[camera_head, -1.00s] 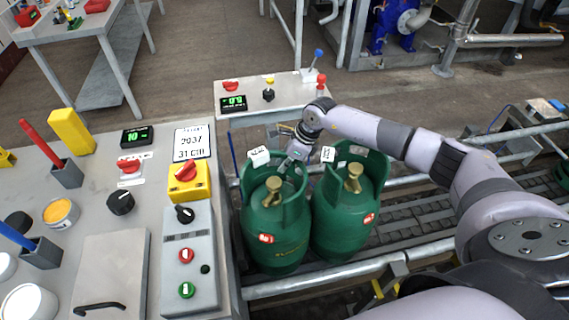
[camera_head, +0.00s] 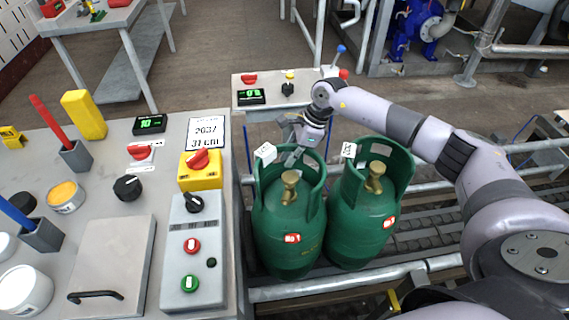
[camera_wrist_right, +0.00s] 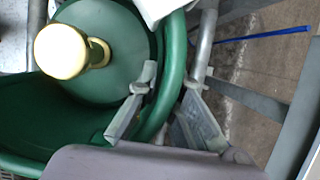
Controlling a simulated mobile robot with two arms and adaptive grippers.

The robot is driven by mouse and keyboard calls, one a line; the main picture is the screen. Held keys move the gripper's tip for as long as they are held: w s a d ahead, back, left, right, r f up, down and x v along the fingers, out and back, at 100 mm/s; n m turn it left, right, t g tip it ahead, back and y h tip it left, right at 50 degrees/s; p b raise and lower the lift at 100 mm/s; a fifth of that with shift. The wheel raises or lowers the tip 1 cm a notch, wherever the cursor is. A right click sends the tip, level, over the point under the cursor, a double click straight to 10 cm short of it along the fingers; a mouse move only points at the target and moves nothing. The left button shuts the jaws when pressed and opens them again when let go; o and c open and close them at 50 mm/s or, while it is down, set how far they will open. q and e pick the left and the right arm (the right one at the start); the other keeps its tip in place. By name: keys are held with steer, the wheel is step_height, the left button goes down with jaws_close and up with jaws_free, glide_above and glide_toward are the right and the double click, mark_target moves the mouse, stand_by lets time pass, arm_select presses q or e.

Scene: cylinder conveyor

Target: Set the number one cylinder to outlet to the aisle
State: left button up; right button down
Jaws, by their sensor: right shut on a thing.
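A green cylinder (camera_head: 282,232) with a brass valve, a red "No 1" label and a white tag stands upright on the roller conveyor (camera_head: 425,237), beside the control desk. A similar green cylinder (camera_head: 352,228) stands close on its right; its red label is too small to read surely. My right gripper (camera_head: 297,157) reaches down to the far rim of the left cylinder's collar. In the right wrist view, the fingers of this gripper (camera_wrist_right: 170,85) are shut on the green collar (camera_wrist_right: 166,112), one on each side, with the brass valve (camera_wrist_right: 62,51) nearby. My left gripper is out of view.
The control desk (camera_head: 110,180) with knobs, buttons and displays borders the left cylinder. A small panel (camera_head: 270,100) with levers stands behind. Metal rails (camera_head: 350,278) run along the conveyor. Rollers right of the cylinders are clear, below my right arm.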

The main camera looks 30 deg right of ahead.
steer(key=shift+a+f, duration=0.1)
steer(key=shift+a, duration=0.1)
steer(key=c, duration=1.7)
jaws_free()
steer(key=shift+d, duration=0.1)
steer(key=v, duration=1.2)
